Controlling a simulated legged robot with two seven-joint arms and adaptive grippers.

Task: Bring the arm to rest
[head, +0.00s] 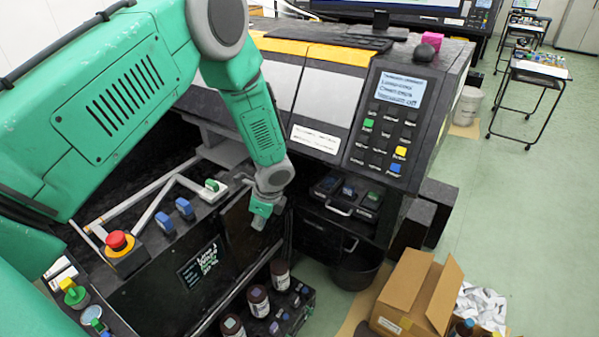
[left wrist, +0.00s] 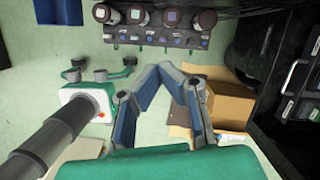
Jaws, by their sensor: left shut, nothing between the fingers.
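My left arm, green with grey joints, comes in from the left in the head view and bends down in front of the large printer. My left gripper (head: 262,215) hangs at its end, above the dark front panel and the rack of bottles, apart from them. In the left wrist view the two blue-and-grey fingers of the left gripper (left wrist: 166,70) come together at their tips, with nothing held between them. Dark ink bottles (head: 258,301) stand in a row below the gripper; they also show along the top of the left wrist view (left wrist: 172,16). My right gripper is not seen.
The printer (head: 330,100) with its button panel fills the middle. A red emergency button (head: 116,241) sits on the console at left. An open cardboard box (head: 408,290) and a dark bin (head: 355,279) stand on the floor. Green floor at right is mostly clear.

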